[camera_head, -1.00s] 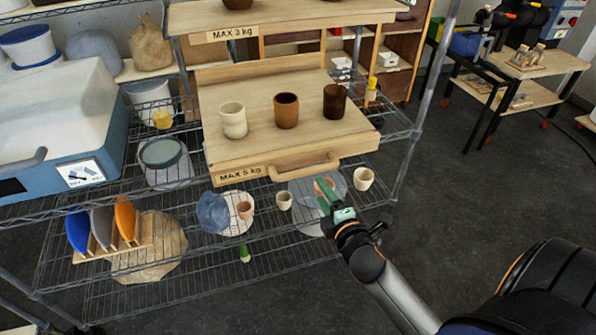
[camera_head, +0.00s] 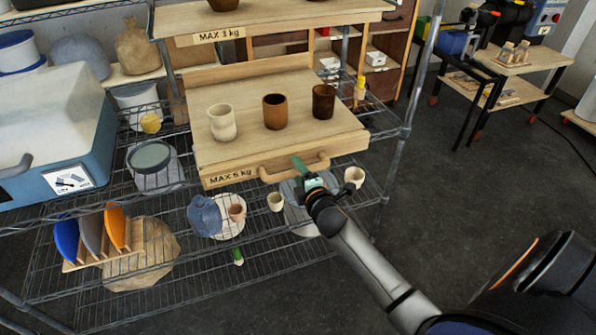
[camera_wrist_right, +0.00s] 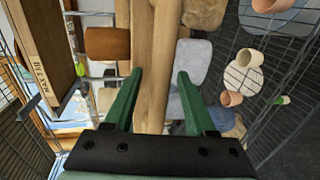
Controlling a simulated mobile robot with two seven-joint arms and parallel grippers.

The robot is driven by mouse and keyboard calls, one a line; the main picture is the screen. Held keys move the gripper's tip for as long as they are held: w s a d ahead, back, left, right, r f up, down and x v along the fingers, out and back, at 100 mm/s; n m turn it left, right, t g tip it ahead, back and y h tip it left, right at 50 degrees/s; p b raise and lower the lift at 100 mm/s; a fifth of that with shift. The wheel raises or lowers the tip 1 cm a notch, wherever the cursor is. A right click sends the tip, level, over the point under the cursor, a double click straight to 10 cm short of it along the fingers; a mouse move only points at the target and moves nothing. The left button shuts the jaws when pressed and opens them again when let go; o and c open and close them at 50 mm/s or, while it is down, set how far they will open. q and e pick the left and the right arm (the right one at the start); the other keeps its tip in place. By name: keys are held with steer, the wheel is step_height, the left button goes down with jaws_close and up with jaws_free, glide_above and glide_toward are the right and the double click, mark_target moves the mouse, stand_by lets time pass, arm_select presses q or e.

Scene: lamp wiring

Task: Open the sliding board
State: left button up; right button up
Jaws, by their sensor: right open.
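The sliding board (camera_head: 240,110) is a pale wooden board marked "MAX 5 kg" on a wire shelf rack. It carries three cups: a cream one (camera_head: 222,123), a brown one (camera_head: 275,112) and a dark brown one (camera_head: 323,102). A curved wooden handle (camera_head: 278,174) is fixed to its front edge. My right gripper (camera_head: 299,163) is at the right part of this handle. In the right wrist view my right gripper (camera_wrist_right: 160,85) is open, with wood of the handle and board edge (camera_wrist_right: 150,60) showing between its green fingers. Contact cannot be told. My left gripper is out of view.
Another board marked "MAX 3 kg" (camera_head: 275,22) sits above. Small cups (camera_head: 354,177), a blue jug (camera_head: 204,216) and plates stand on the wire shelf below. A rack post (camera_head: 410,100) rises on the right. The dark floor in front is free.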

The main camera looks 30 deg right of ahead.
jaws_close()
stand_by(0.3)
stand_by(1.1)
